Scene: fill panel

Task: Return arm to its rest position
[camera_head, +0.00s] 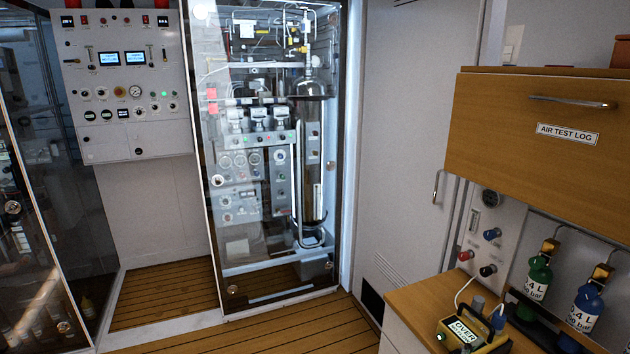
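My arm and my gripper do not show in the head view, so whether the gripper is open or shut is not visible. The fill panel (487,225) is a pale plate on the wall at the right, with a gauge, a red knob (466,255), a blue knob (492,234) and a black knob (488,270). A green bottle (537,278) and a blue bottle (585,305) stand upright beside it, with brass-coloured valves on top.
A wooden counter (425,297) at lower right bears a yellow device (462,334) labelled "OVER". A wooden cabinet (500,120) labelled "AIR TEST LOG" hangs above. A glass-fronted machine cabinet (335,170) and a control box (150,135) stand behind. The plank floor (165,291) is clear.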

